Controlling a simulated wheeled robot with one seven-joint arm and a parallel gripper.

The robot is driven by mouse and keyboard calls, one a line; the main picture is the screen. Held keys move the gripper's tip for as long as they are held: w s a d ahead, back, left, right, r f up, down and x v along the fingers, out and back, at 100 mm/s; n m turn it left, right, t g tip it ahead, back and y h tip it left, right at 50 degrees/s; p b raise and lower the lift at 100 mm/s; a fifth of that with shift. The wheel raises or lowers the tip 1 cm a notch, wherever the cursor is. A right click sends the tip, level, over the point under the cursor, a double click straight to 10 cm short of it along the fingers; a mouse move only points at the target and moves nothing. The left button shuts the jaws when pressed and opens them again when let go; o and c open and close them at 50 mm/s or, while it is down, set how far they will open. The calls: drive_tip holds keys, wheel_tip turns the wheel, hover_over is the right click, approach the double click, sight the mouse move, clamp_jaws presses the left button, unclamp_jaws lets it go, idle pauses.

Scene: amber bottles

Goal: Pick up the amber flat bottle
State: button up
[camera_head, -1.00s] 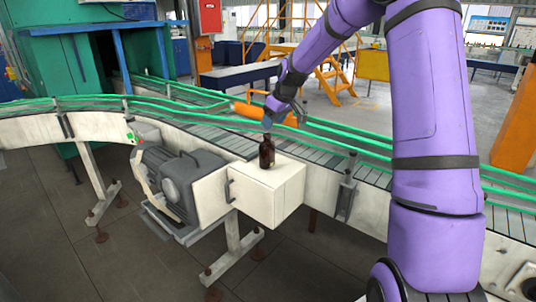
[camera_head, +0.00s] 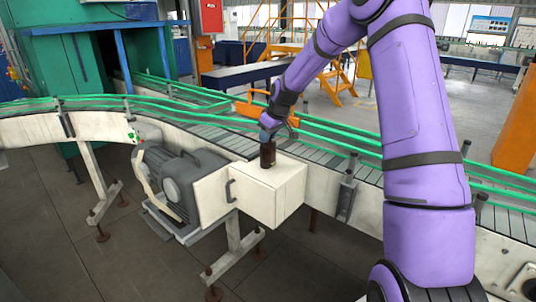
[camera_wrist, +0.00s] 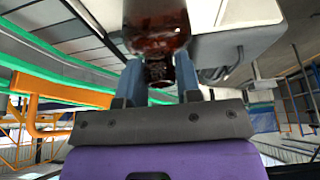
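The amber bottle (camera_head: 267,153) stands upright on the white box beside the conveyor. In the wrist view the dark amber bottle (camera_wrist: 157,28) shows at the top, with its neck pointing toward my gripper. My gripper (camera_head: 270,134) is at the bottle's top in the head view. In the wrist view my gripper (camera_wrist: 160,75) has its two blue fingers apart, one on each side of the neck. A narrow gap seems to show beside the neck; I see no firm hold. The bottle's upper end is partly hidden by the fingers in the head view.
The white box (camera_head: 266,202) gives a small bare top around the bottle. The conveyor (camera_head: 225,136) with green guard rails (camera_head: 345,145) runs close behind it. A grey motor (camera_head: 180,186) sits to the left of the box.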

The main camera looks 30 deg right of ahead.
clamp_jaws()
drive_tip(key=shift+r, duration=0.15)
